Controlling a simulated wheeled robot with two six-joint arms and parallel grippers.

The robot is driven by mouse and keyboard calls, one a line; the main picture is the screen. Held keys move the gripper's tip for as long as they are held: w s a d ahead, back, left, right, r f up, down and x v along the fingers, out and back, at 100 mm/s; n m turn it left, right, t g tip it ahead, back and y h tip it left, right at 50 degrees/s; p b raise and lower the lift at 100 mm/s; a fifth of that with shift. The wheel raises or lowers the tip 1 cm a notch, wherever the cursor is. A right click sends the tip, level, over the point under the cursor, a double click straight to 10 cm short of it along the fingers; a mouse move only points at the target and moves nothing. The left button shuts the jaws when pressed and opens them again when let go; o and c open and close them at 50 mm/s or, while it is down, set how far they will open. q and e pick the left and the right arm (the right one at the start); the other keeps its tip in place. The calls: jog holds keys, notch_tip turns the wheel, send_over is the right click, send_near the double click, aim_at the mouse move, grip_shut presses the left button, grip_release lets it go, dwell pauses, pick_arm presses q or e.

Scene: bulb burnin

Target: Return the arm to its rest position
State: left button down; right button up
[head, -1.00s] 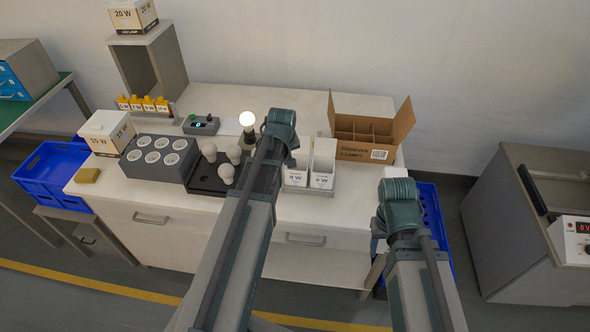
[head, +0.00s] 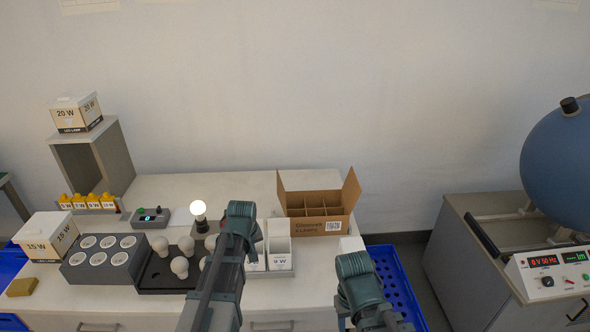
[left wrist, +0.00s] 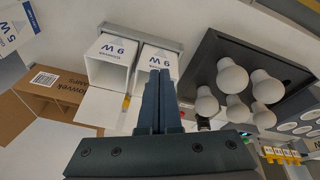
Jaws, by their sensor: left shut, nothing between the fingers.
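My left arm comes up from the bottom of the head view and ends over the workbench (head: 160,185); its fingers are hidden there by the arm. In the left wrist view my left gripper (left wrist: 160,75) is shut, with its fingers together and nothing between them.
A lit bulb (head: 198,208) stands in a socket beside a small control box (head: 150,217). A grey holder (head: 102,262) with round sockets is at left. An open cardboard carton (head: 318,208) is at back right. A blue crate (head: 395,285) and a cabinet (head: 470,240) with a meter stand right.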

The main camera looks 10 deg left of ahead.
pick_arm(q)
jog(key=s+d+m+g, duration=0.3)
jog(key=s+d+m, duration=0.7)
jog(key=s+d, duration=0.8)
jog(key=shift+s+d+f+m, duration=0.2)
jog(key=shift+d+f+m, duration=0.2)
jog(key=shift+d, duration=0.25)
